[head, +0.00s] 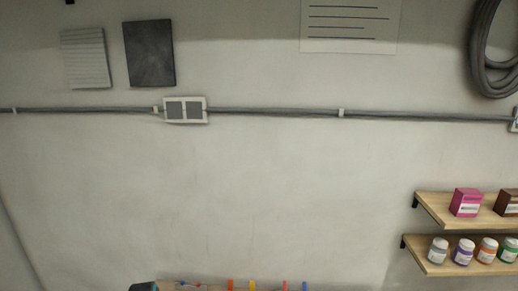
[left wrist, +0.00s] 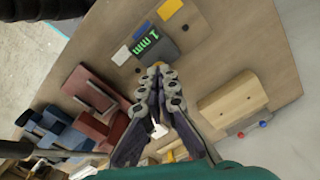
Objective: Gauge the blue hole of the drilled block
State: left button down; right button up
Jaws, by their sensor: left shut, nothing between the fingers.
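My left gripper (left wrist: 158,72) shows in the left wrist view with its two fingers together and nothing between them. Its tips are over a tan board (left wrist: 130,22), just below a dark device (left wrist: 153,46) with green characters that look like "1 mm". A light wooden block (left wrist: 232,100) is to the right of the fingers; it may be the drilled block, but I see no blue hole on it. A red ball-ended piece (left wrist: 240,135) and a blue one (left wrist: 264,124) are below it. My right gripper is not in view.
In the left wrist view, dark red blocks (left wrist: 98,92) and blue blocks (left wrist: 50,130) are left of the fingers. A yellow piece (left wrist: 170,8) is above.

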pick_arm(q)
jog(key=shift+f+b, duration=1.45)
jog(key=shift+f, duration=0.1)
dwell(0.6)
jog(key=shift+r, duration=0.1)
jog(key=shift+r+p, duration=2.4)
jog(key=shift+r, duration=1.1)
jog(key=shift+f, duration=0.1)
jog(key=s+d+f+n+t+b, duration=0.3)
jog(key=s+d+n+t+b, duration=0.4)
jog(key=b, duration=1.1)
jog(key=s+d, duration=0.3)
jog(key=s, duration=0.1)
jog(key=shift+d+f, duration=0.3)
jog(key=shift+f, duration=0.05)
